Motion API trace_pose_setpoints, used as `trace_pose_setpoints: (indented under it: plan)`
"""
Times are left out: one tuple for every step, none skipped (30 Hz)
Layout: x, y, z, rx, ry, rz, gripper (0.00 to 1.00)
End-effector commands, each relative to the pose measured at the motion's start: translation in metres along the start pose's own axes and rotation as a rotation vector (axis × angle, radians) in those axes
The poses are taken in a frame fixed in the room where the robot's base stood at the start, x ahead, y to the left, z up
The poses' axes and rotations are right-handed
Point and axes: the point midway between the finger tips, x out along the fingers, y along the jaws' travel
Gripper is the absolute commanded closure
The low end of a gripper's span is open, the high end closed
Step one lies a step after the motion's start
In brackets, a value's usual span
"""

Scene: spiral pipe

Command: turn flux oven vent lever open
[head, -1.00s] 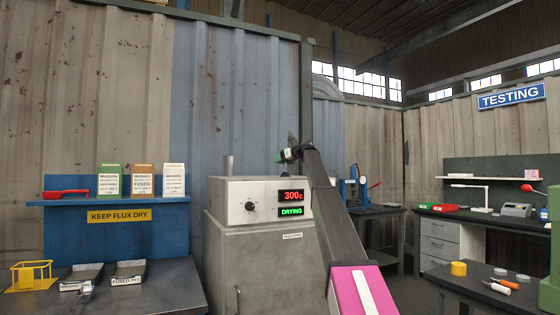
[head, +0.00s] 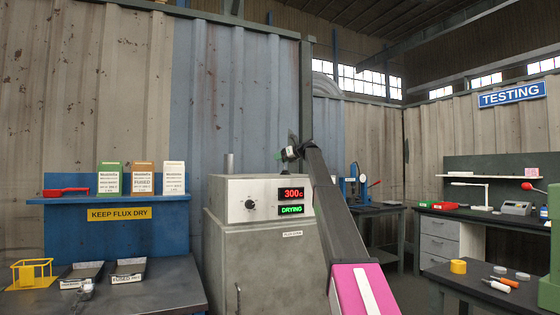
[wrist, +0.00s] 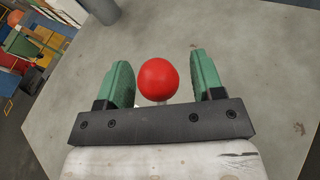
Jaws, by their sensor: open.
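The flux oven (head: 262,255) is a grey cabinet with a pale control panel (head: 222,200), reading 300 and DRYING. A grey vent pipe (head: 229,164) rises from its top; a grey cylinder, likely that pipe, shows at the top of the wrist view (wrist: 99,8). A round red knob (wrist: 158,80) on a thin stem, apparently the vent lever's end, sits between the green fingers of my gripper (wrist: 165,78). The fingers are open, with gaps on both sides. In the head view my gripper (head: 282,155) is small above the oven, and the red knob cannot be made out there.
A blue shelf (head: 60,212) with boxes and a red scoop (head: 66,191) stands left of the oven, above a dark bench (head: 170,285). A right-hand bench (head: 475,279) holds yellow tape and tools. The oven top (wrist: 230,45) around the knob is clear.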

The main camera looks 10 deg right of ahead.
Motion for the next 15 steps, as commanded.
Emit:
trace_pose_setpoints:
  plan:
    - [-0.006, 0.000, 0.000, 0.000, -0.001, -0.001, 0.39]
    - [-0.010, 0.000, 0.000, 0.000, -0.001, -0.001, 0.39]
    - [-0.015, 0.000, -0.001, 0.000, -0.001, -0.001, 0.39]
    - [-0.019, 0.001, -0.001, 0.000, 0.000, -0.001, 0.39]
    - [-0.024, 0.001, -0.001, 0.000, 0.000, -0.001, 0.39]
    - [-0.031, 0.001, -0.001, 0.000, 0.001, -0.001, 0.39]
    - [-0.037, 0.001, -0.002, 0.000, 0.001, -0.001, 0.39]
    - [-0.043, 0.000, -0.002, 0.000, 0.001, -0.002, 0.39]
    - [-0.051, 0.000, -0.002, 0.000, 0.001, -0.003, 0.39]
    - [-0.057, 0.000, -0.002, 0.000, 0.001, -0.003, 0.39]
    - [-0.062, 0.000, -0.002, 0.000, 0.001, -0.002, 0.39]
    - [-0.070, 0.000, -0.002, 0.000, 0.002, -0.001, 0.39]
    - [-0.075, 0.001, -0.002, 0.000, 0.002, -0.001, 0.39]
    - [-0.080, 0.000, -0.002, 0.000, 0.001, -0.002, 0.39]
    - [-0.086, 0.000, -0.002, 0.000, 0.001, -0.002, 0.39]
